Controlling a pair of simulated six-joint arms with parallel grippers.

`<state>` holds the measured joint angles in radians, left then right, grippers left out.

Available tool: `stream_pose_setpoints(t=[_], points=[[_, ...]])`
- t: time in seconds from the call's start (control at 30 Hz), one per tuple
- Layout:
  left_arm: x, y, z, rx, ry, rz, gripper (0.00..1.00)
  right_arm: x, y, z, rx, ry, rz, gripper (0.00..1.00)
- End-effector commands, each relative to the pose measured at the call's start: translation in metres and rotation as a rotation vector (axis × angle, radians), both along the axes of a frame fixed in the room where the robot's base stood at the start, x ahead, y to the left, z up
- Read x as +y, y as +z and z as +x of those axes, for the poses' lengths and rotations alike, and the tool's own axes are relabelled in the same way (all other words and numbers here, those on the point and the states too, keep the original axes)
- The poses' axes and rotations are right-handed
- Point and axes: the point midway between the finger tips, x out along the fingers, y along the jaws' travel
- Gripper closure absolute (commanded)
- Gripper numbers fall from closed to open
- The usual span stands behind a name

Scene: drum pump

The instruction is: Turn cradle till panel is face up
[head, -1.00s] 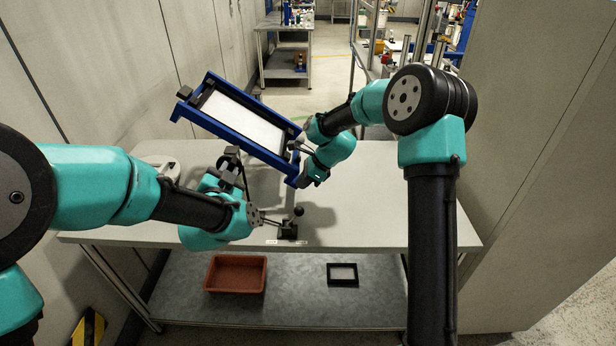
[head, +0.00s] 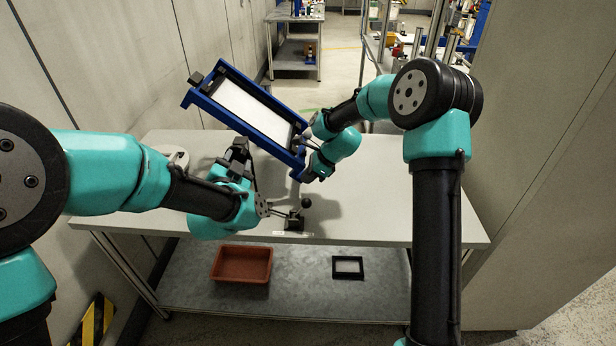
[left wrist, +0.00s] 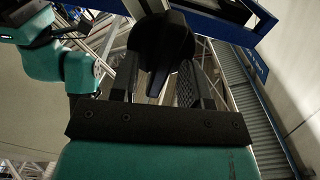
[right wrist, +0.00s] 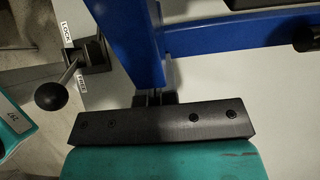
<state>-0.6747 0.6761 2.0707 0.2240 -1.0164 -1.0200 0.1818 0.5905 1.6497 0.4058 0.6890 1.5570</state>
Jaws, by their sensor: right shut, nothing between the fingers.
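The cradle (head: 196,101) is a blue frame holding a white panel (head: 250,110). It is tilted above the table, its upper end at the left and lower end at the right; the panel's white face shows in the head view. My left gripper (head: 240,150) is beside the cradle's near long side. In the left wrist view its fingers (left wrist: 158,80) are apart, on either side of a black part (left wrist: 165,45); contact is unclear. My right gripper (head: 307,141) is at the cradle's right end. Its fingers (right wrist: 155,97) are shut and empty close to a blue bar (right wrist: 135,40).
A ball-ended lever (head: 306,203) stands at the table's front, beside LOCK and FREE labels in the right wrist view (right wrist: 50,97). The table (head: 390,200) is clear at the right. A red-brown bin (head: 242,265) and a small black frame (head: 348,267) are on the lower shelf.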

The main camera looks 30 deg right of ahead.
Motion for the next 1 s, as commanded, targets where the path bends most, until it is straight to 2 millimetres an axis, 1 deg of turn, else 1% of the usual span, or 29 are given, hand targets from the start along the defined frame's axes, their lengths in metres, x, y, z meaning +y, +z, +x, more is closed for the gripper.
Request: stream_pose_setpoints(t=[0.27, 0.37, 0.47, 0.57, 0.9, 1.0], points=[[0.0, 0.0, -0.001, 0.0, 0.0, 0.001, 0.57, 0.0, 0.001, 0.0, -0.001, -0.001, 0.0, 1.0], [0.002, 0.0, -0.005, 0.0, 0.0, 0.001, 0.57, 0.0, 0.001, 0.0, -0.001, -0.001, 0.0, 1.0], [0.007, 0.0, -0.013, 0.0, 0.0, 0.001, 0.57, 0.0, 0.001, 0.0, -0.001, -0.001, 0.0, 1.0], [0.014, 0.001, -0.026, 0.0, -0.001, 0.001, 0.57, 0.0, 0.001, 0.0, -0.001, -0.001, 0.0, 1.0], [0.045, 0.0, -0.081, 0.001, -0.002, 0.001, 0.57, 0.0, 0.001, 0.0, -0.001, -0.001, 0.0, 1.0], [0.052, 0.0, -0.093, 0.0, -0.001, 0.0, 0.57, 0.0, 0.001, 0.0, -0.001, -0.001, 0.0, 1.0]])
